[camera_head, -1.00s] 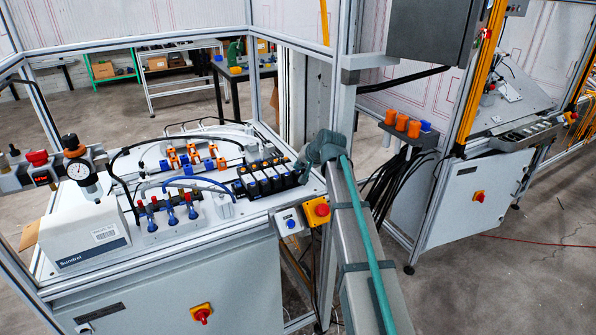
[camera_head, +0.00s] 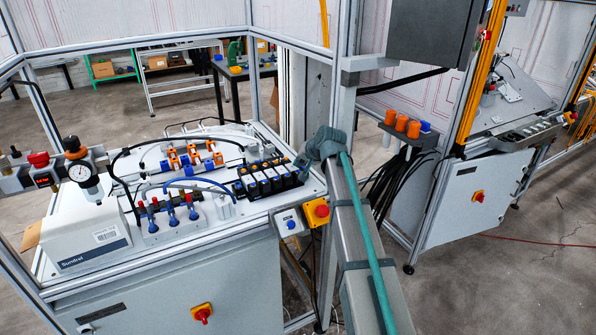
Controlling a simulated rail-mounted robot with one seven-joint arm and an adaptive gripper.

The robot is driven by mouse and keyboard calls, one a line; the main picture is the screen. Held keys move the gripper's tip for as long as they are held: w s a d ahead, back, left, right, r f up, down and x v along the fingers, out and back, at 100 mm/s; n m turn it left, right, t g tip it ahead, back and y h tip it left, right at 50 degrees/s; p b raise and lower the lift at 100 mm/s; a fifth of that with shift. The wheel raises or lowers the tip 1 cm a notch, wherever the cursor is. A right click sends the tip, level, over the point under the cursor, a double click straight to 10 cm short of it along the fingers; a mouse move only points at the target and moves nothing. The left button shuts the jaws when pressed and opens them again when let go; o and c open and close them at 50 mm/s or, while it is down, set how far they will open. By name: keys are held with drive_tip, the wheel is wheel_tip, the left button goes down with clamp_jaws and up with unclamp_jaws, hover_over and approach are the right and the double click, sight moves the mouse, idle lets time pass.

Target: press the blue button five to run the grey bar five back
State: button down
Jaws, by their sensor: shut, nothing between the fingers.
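My gripper (camera_head: 301,162), dark teal and small in view, is shut and empty beside the right end of this row. I cannot tell whether it touches a button. Orange-clamped cylinders with blue ends (camera_head: 190,157) lie behind and left of the valves. I cannot tell which grey bar is bar five, or its position.
A control box with a blue button (camera_head: 291,224) and a red button on yellow (camera_head: 321,211) hang at the bench's front right corner. A frame post (camera_head: 340,100) rises close behind my arm.

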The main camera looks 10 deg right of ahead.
sight(299, 171)
drive_tip(key=shift+r, duration=0.15)
drive_tip(key=shift+r+p, duration=1.35)
drive_tip(key=shift+r, duration=1.05)
drive_tip(key=shift+f, duration=0.1)
